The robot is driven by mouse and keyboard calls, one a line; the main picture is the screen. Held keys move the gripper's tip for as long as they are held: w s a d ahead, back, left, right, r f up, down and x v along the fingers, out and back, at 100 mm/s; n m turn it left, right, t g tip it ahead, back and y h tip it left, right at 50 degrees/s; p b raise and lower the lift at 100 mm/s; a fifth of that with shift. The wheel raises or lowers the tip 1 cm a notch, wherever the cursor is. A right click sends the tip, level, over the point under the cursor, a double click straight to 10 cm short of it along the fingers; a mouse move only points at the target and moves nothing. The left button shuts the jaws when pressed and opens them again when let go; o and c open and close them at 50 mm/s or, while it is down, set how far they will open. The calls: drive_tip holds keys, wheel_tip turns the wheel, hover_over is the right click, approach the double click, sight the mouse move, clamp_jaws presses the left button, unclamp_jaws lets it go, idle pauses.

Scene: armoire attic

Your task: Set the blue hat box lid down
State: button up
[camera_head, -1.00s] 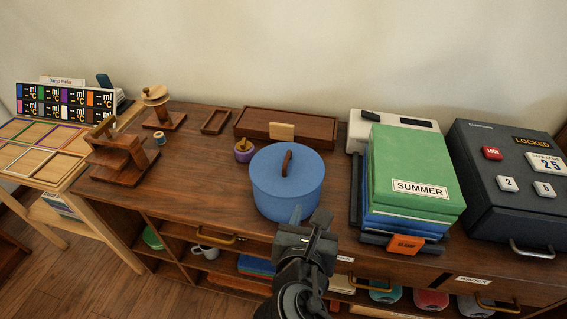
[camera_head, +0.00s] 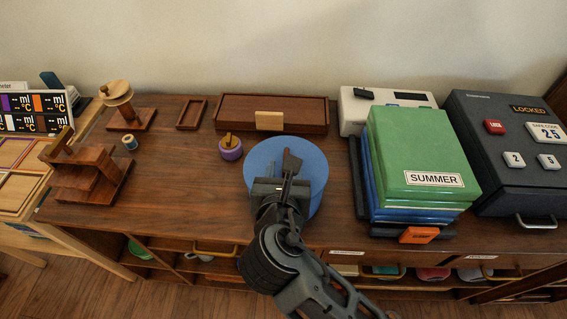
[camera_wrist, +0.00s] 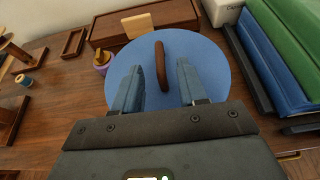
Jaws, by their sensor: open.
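The blue hat box lid (camera_head: 313,168) is a round blue disc on top of the blue hat box, whose sides are mostly hidden now. The lid fills the middle of the wrist view (camera_wrist: 210,75), with its brown strap handle (camera_wrist: 162,66) standing up at its centre. My gripper (camera_head: 288,168) is over the lid. In the wrist view my gripper (camera_wrist: 160,88) is open, its two blue-grey fingers on either side of the handle's near end, with gaps on both sides. It holds nothing.
A purple pot (camera_head: 231,149) stands just left of the box, and a long wooden box (camera_head: 272,113) lies behind it. The stacked green SUMMER box (camera_head: 418,158) is close on the right. The dresser top (camera_head: 180,178) is clear to the left.

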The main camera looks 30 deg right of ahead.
drive_tip(key=x, duration=0.5)
drive_tip(key=shift+w+d+r, duration=0.1)
drive_tip(key=shift+r, duration=0.05)
clamp_jaws()
